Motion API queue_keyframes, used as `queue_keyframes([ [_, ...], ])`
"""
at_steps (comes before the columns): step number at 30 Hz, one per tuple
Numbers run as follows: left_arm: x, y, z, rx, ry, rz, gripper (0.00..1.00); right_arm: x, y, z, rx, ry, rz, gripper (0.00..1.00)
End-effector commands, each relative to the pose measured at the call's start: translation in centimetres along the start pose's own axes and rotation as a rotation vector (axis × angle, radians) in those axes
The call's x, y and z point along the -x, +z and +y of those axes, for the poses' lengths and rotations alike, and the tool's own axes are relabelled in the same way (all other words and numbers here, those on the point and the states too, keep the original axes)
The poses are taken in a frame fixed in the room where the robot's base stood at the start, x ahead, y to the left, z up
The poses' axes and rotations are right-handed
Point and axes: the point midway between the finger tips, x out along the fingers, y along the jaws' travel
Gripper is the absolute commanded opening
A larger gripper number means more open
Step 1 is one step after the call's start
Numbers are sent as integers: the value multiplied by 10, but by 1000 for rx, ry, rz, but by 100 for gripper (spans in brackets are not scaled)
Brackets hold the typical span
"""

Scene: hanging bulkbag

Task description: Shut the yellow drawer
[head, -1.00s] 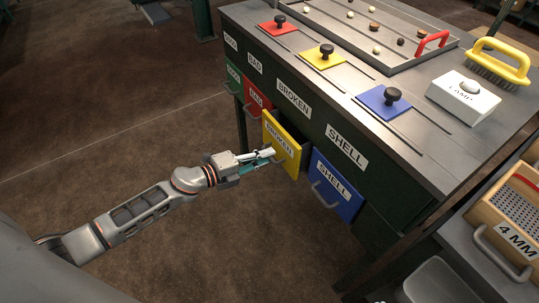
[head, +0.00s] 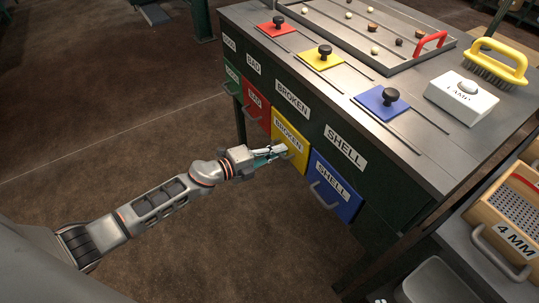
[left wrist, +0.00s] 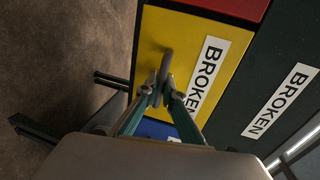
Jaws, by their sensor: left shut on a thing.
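The yellow drawer (head: 289,146), labelled BROKEN, is in the front of the dark sorting bench, between the red drawer and the blue drawer. Its face now sits about level with its neighbours in the head view. My left gripper (head: 281,150) is at the drawer's front and shut on its grey handle. In the left wrist view the fingers of my left gripper (left wrist: 161,92) close around the handle (left wrist: 168,66), and the yellow face (left wrist: 205,30) fills the middle. My right gripper is not in view.
The red drawer (head: 256,104) and blue drawer (head: 335,187) flank the yellow one, with handles sticking out. The brown floor (head: 110,110) at left is clear.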

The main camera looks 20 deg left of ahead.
Motion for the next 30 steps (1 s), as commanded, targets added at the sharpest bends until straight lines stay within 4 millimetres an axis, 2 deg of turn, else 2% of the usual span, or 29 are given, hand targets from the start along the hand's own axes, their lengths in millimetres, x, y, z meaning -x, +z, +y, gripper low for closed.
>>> queue_keyframes([
  [3,-7,0,-2,-2,0,-1,0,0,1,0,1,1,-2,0],
  [10,-7,0,-2,-2,-1,-2,0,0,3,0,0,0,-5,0],
  [11,-7,0,-3,-2,-1,-2,9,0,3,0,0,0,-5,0],
  [12,-7,1,-3,-2,-1,-2,14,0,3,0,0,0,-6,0],
  [20,-6,0,-2,-1,-1,-1,14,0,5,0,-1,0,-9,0],
  [26,14,0,0,-2,2,-1,14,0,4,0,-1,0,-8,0],
  [30,43,0,0,-1,3,0,14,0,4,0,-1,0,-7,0],
])
